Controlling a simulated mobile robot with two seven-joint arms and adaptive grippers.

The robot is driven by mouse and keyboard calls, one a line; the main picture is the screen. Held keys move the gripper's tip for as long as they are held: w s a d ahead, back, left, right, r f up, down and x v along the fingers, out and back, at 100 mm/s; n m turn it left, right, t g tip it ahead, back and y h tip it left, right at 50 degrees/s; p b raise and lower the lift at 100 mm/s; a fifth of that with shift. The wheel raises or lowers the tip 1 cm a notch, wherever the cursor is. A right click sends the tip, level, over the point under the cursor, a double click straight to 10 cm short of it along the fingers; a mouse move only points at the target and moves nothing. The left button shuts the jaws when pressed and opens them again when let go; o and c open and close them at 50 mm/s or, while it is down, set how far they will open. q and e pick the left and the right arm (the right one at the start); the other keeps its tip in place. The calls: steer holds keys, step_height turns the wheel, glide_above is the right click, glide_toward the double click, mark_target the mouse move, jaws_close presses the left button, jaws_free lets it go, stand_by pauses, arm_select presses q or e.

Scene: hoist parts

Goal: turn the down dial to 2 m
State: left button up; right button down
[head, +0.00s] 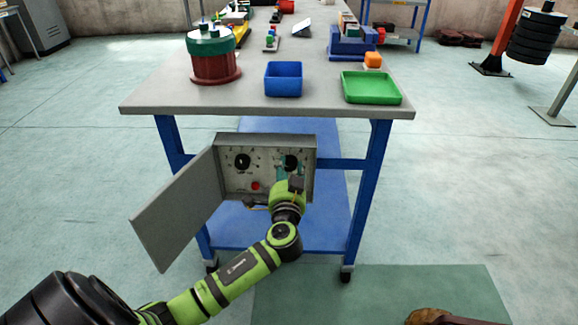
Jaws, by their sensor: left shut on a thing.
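A grey control box (267,187) hangs at the front of the workbench, below its top. Its door (177,211) is swung open to the left. The panel has a black left-hand dial (242,161), a black right-hand dial (290,161) and a red button (255,185). The dial labels are too small to read, so I cannot tell which is the down dial. My left gripper (293,176) is at the right-hand dial and shut on it; its fingers and wrist hide the dial's lower part and the panel below. My right gripper is out of view.
On the workbench (330,105) stand a green-topped red drum (213,60), a blue bin (283,79) and a green tray (371,88). The open door bounds the space left of the panel. Blue table legs (367,195) flank the box. The floor to the right is mostly clear.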

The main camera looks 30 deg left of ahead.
arm_select(q)
steer(key=shift+w+r+m, duration=0.1)
steer(key=shift+r+m, duration=0.25)
steer(key=shift+m, duration=0.15)
steer(key=m+p, duration=0.2)
steer(key=m, duration=0.3)
steer(key=shift+p, duration=0.3)
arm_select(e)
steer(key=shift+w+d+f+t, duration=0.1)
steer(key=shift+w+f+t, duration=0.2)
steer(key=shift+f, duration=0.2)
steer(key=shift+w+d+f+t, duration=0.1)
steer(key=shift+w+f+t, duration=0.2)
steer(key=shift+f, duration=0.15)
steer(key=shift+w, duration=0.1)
arm_select(q)
steer(key=o, duration=1)
steer(key=shift+o, duration=0.7)
steer(key=shift+d+f, duration=0.1)
steer(key=shift+f, duration=0.1)
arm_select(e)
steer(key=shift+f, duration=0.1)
